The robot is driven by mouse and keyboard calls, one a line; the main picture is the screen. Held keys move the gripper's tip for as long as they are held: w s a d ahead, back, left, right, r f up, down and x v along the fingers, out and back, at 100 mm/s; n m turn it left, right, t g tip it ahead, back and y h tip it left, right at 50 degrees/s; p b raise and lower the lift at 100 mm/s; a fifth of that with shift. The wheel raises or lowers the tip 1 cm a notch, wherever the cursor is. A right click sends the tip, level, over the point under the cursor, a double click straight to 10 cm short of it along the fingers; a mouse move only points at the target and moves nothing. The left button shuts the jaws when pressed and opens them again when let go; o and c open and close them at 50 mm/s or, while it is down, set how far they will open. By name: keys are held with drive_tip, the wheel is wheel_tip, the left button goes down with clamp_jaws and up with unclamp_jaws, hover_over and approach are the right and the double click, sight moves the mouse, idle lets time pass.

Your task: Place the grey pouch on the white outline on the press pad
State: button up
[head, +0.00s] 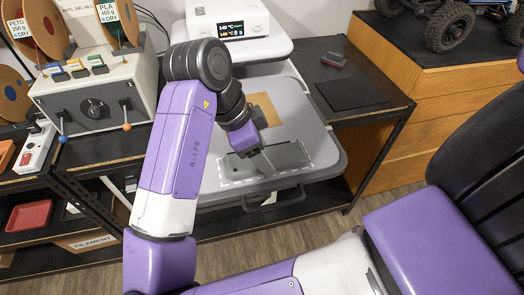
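The grey pouch (287,156), dark and flat, is at the front part of the light grey press pad (212,178). Parts of the white dashed outline (238,181) show on the pad to the left, in front and at the right end of the pouch. The pouch appears to be mostly within it, but I cannot tell if it lies flat on the pad. My gripper (262,160) points down at the pouch's left part, touching or just above it. Its fingertips are small and partly hidden, so I cannot tell whether they grip the pouch.
A tan square (264,108) lies farther back on the pad. The white press unit (238,24) with a display stands behind. A grey control box (95,100) with knobs is at left. A dark flat mat (350,94) is on the bench at right. A red tray (28,215) sits on the lower left shelf.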

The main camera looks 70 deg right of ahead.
drive_tip(key=shift+f, duration=0.15)
drive_tip(key=o, duration=1.4)
drive_tip(key=shift+c, duration=0.2)
drive_tip(key=v, duration=1.2)
drive_tip(key=shift+r+b, duration=0.2)
drive_tip(key=shift+b, duration=0.2)
